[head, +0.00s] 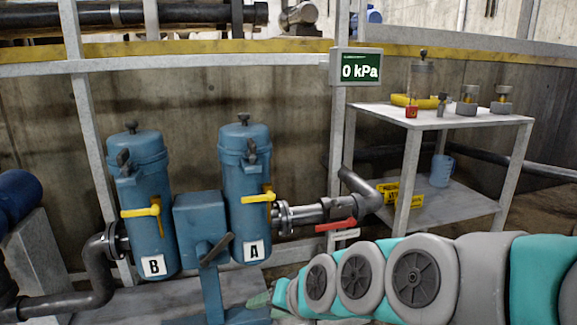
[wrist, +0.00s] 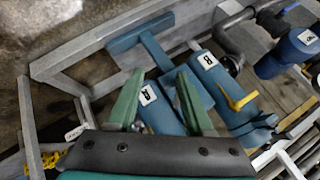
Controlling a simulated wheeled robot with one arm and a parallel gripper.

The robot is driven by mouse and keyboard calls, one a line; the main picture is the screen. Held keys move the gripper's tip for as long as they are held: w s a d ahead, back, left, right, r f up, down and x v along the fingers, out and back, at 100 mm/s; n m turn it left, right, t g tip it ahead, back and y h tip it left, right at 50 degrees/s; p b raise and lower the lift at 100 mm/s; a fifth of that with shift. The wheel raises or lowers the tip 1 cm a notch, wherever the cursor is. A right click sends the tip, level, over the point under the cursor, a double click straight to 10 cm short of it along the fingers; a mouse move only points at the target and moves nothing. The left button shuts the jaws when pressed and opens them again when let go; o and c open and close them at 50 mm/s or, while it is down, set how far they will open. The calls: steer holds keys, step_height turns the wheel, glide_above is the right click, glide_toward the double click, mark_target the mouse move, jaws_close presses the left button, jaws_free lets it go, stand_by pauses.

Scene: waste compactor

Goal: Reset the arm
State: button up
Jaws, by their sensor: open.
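My arm reaches in from the lower right in the head view, low in front of the blue filter housings. My gripper (wrist: 160,76) shows two green fingers spread apart in the wrist view, with nothing held between them. In the head view only a small part of the gripper (head: 262,298) shows at the bottom, below housing A (head: 246,180). In the wrist view, housing A (wrist: 162,118) lies behind the fingers, partly hidden by them. Whether the fingers touch anything is not clear, but they seem apart from it.
Housing B (head: 146,210) stands left of A; both have yellow handles. A red-handled valve (head: 335,225) sits on the pipe at right. A display (head: 358,71) reads 0 kPa. A metal shelf (head: 440,116) holds a filter, fittings and a yellow tray; a blue mug (head: 441,171) is below.

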steer(key=s+d+f+g+h+p, duration=0.1)
steer(key=s+d+g+h+p, duration=0.1)
steer(key=s+d, duration=0.7)
steer(key=s+d+f+n+g+h+p, duration=0.1)
steer(key=s+d+g+h, duration=0.3)
steer(key=s+d, duration=0.5)
steer(key=s+f+g+p, duration=0.1)
steer(key=s+g, duration=0.1)
steer(key=s, duration=0.2)
steer(key=shift+s+d, duration=0.4)
